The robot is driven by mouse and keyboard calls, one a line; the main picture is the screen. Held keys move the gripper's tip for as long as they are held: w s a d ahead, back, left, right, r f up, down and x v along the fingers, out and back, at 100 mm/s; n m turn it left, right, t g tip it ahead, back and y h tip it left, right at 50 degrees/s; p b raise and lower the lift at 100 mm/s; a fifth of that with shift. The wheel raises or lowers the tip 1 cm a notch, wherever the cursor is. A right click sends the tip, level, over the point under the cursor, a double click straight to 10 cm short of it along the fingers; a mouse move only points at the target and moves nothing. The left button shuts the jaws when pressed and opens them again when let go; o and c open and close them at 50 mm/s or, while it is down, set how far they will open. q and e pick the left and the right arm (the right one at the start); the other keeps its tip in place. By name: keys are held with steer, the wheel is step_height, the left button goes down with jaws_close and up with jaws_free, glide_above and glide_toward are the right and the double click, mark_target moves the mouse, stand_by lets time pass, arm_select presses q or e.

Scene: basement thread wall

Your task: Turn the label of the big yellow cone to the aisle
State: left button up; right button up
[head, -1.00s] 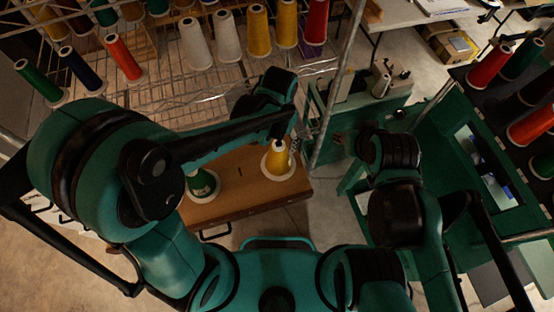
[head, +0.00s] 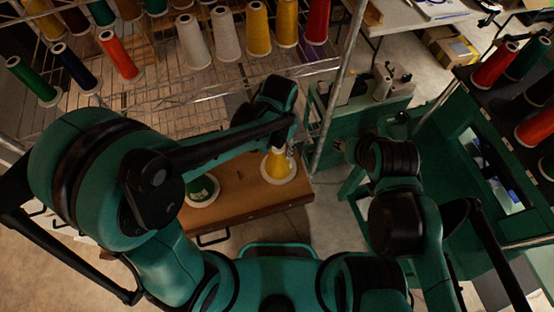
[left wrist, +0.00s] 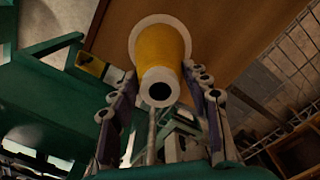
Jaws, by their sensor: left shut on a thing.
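The big yellow cone (head: 278,166) stands on a pale round base on the brown wooden board in front of the rack. It also shows in the left wrist view (left wrist: 160,52), with its open pale tip toward the camera. My left gripper (head: 287,146) is shut on its upper part, with one finger on each side. I see no label on the cone's visible side. My right gripper (head: 343,150) is right of the board, apart from the cone; its fingers are too small to read.
A green cone (head: 202,187) stands on the same board, left of the yellow cone, partly behind my left arm. The wire rack (head: 170,95) behind holds several cones. A metal post (head: 336,90) rises close to the board's right. A green machine (head: 370,105) is beyond it.

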arm_select(q)
steer(key=shift+r, duration=0.2)
steer(key=m+b, duration=0.1)
steer(key=m, duration=0.3)
steer(key=shift+f, duration=0.1)
steer(key=m, duration=0.3)
steer(key=m+b, duration=0.1)
steer(key=m, duration=0.7)
steer(key=shift+f+b, duration=0.1)
steer(key=shift+b, duration=0.4)
steer(key=o, duration=1.1)
